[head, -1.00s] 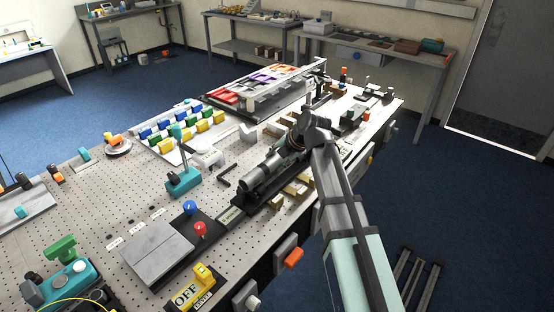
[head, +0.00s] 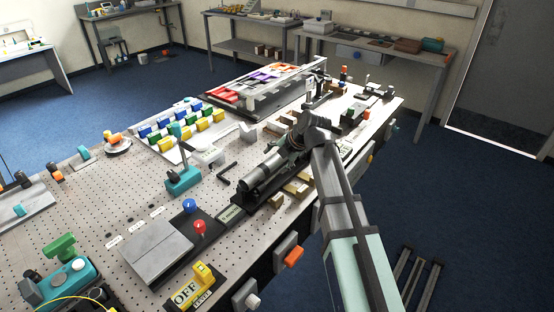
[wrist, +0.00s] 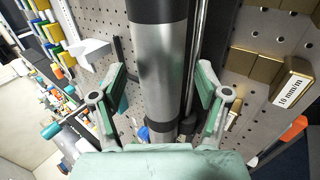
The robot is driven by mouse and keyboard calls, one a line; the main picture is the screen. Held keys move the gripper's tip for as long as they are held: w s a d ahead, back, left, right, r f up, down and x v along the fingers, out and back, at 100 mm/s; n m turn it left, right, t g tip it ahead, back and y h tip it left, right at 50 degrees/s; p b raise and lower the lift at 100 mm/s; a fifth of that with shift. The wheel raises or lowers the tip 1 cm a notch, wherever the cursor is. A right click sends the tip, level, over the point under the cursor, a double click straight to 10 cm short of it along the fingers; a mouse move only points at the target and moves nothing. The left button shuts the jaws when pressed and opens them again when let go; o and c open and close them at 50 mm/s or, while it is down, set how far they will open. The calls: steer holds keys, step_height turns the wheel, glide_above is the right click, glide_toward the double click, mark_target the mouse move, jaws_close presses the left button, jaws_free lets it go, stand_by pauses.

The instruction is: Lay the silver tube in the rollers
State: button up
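The silver tube (head: 264,172) lies lengthwise along a dark stand near the front of the table, and its near end is dark. In the wrist view the tube (wrist: 160,70) is bright metal with dark bands and runs between my fingers. My gripper (wrist: 163,80) is open, one green-grey finger on each side of the tube, with visible gaps. In the head view my gripper (head: 292,142) is at the tube's far part, its fingers mostly hidden by the wrist. I cannot make out the rollers, or what the tube rests on.
Brass blocks (wrist: 260,65), one with a size label, stand right of the tube in the wrist view. A teal stand (head: 183,180) and a dark hex key (head: 227,172) are to the left. Red and blue knobs (head: 199,226) lie nearer. Bare pegboard (head: 140,190) is free on the left.

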steer(key=shift+d, duration=0.1)
steer(key=v, duration=1.2)
